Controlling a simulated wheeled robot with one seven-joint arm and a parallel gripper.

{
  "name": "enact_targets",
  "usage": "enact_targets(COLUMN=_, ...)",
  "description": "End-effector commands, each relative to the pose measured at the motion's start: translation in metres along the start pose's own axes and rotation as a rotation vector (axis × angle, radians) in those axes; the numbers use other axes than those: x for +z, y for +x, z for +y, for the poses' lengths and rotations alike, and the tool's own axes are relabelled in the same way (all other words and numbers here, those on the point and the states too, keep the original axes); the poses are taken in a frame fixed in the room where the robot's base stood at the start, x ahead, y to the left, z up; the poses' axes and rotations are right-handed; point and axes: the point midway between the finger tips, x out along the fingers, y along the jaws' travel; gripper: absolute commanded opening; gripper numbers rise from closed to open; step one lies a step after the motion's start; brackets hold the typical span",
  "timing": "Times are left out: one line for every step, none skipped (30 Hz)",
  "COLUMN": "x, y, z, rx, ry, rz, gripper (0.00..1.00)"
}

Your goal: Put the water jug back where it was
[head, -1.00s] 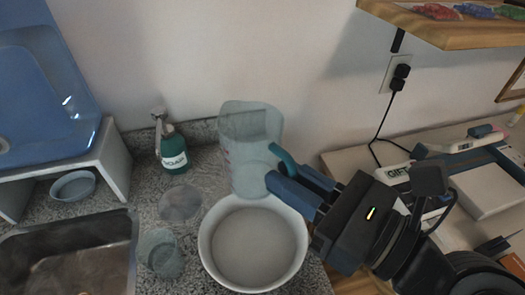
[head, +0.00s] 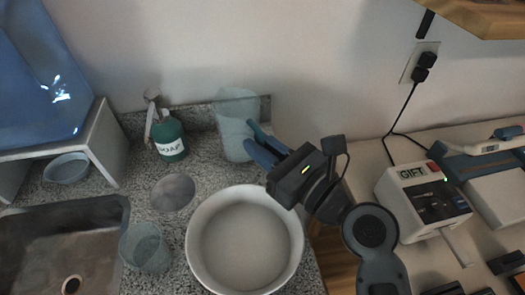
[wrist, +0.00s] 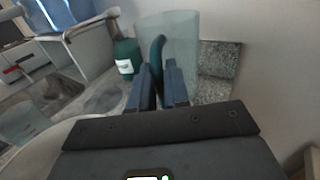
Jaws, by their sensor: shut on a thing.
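The water jug (head: 236,118) is a clear, bluish see-through pitcher with a teal handle. It stands upright at the back of the speckled counter, close to the wall and right of the soap bottle. My gripper (head: 260,145) is shut on the jug's handle from the front right. In the wrist view the jug (wrist: 176,40) is straight ahead, and the teal handle lies between the fingers of my gripper (wrist: 161,85). The jug's base is partly hidden in the wrist view, and I cannot tell whether it touches the counter.
A large white bowl (head: 196,242) stands in front of the jug. A green soap bottle (head: 169,138), a round clear disc (head: 173,191) and a clear cup (head: 146,248) are to the left, near the metal sink (head: 60,235). A gift box (head: 422,196) sits on the right-hand table.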

Motion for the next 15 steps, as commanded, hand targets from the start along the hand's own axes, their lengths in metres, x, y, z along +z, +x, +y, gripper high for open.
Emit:
enact_targets(x=-0.0076, y=-0.0002, z=-0.0004, rx=-0.001, ry=0.002, rz=0.001, gripper=0.0)
enact_targets(x=-0.0096, y=-0.0002, z=-0.0004, rx=-0.002, ry=0.0, rz=0.0, gripper=0.0)
enact_targets(x=-0.0112, y=-0.0002, z=-0.0004, rx=-0.002, ry=0.001, rz=-0.001, gripper=0.0)
enact_targets(x=-0.0118, y=-0.0003, z=-0.0005, rx=-0.002, ry=0.001, rz=-0.002, gripper=0.0)
enact_targets(x=-0.012, y=-0.0003, z=-0.0004, rx=-0.001, ry=0.0, rz=-0.002, gripper=0.0)
enact_targets(x=-0.0119, y=-0.0003, z=-0.0005, rx=-0.001, ry=0.0, rz=-0.002, gripper=0.0)
enact_targets(x=-0.0117, y=-0.0003, z=-0.0005, rx=-0.001, ry=0.0, rz=-0.002, gripper=0.0)
enact_targets(x=-0.0116, y=-0.0003, z=-0.0004, rx=-0.001, ry=0.0, rz=-0.002, gripper=0.0)
enact_targets(x=-0.0115, y=-0.0003, z=-0.0004, rx=-0.001, ry=-0.001, rz=-0.002, gripper=0.0)
enact_targets(x=-0.0115, y=-0.0003, z=-0.0004, rx=-0.001, ry=-0.001, rz=-0.002, gripper=0.0)
enact_targets(x=-0.0116, y=-0.0003, z=-0.0005, rx=-0.001, ry=-0.001, rz=-0.002, gripper=0.0)
enact_targets(x=-0.0119, y=-0.0003, z=-0.0004, rx=-0.001, ry=0.0, rz=-0.002, gripper=0.0)
enact_targets(x=-0.0125, y=-0.0003, z=-0.0004, rx=-0.001, ry=0.0, rz=-0.002, gripper=0.0)
enact_targets(x=-0.0134, y=-0.0003, z=-0.0004, rx=-0.001, ry=0.0, rz=-0.002, gripper=0.0)
enact_targets(x=-0.0147, y=-0.0003, z=-0.0004, rx=-0.001, ry=-0.001, rz=-0.001, gripper=0.0)
